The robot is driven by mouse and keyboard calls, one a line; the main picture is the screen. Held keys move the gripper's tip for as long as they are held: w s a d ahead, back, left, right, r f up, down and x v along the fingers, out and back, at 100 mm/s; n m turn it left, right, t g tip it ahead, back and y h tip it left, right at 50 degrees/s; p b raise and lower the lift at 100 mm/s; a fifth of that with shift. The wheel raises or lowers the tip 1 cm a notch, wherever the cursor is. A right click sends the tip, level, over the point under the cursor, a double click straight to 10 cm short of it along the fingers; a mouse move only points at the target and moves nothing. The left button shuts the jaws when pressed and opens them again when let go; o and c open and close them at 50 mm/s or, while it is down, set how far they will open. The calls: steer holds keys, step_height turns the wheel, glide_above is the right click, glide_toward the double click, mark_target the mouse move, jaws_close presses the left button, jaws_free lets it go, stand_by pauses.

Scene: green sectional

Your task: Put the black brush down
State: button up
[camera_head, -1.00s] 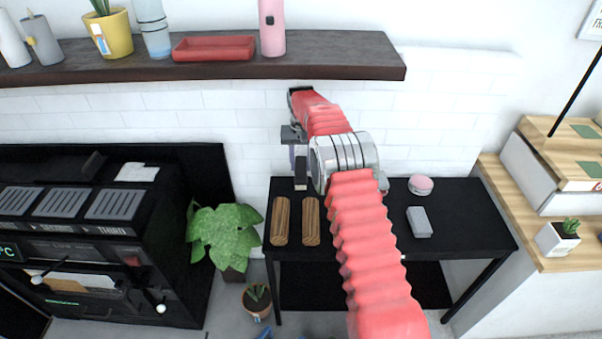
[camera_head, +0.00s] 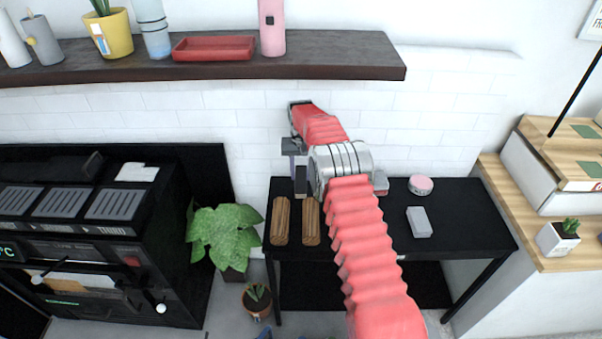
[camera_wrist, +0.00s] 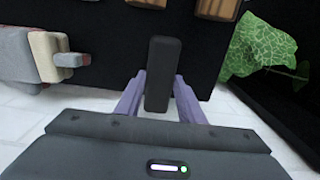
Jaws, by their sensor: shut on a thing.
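My gripper (camera_wrist: 160,95) is shut on the black brush (camera_wrist: 163,62), a dark narrow block between its two purple fingers in the wrist view. In the head view the brush (camera_head: 301,181) hangs below my gripper (camera_head: 298,166), over the back left part of the black table (camera_head: 455,222). I cannot tell whether the brush touches the tabletop. My red arm hides the middle of the table.
Two brown wooden blocks (camera_head: 280,221) (camera_head: 311,222) lie at the table's left front. A pink round container (camera_head: 420,185) and a grey block (camera_head: 419,222) are on its right. A dark shelf (camera_head: 330,65) is above; a leafy plant (camera_head: 222,236) stands left.

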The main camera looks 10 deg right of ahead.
mark_target(301, 176)
steer(key=o, duration=0.9)
steer(key=shift+o, duration=0.2)
steer(key=shift+r, duration=3.8)
steer(key=shift+s, duration=0.1)
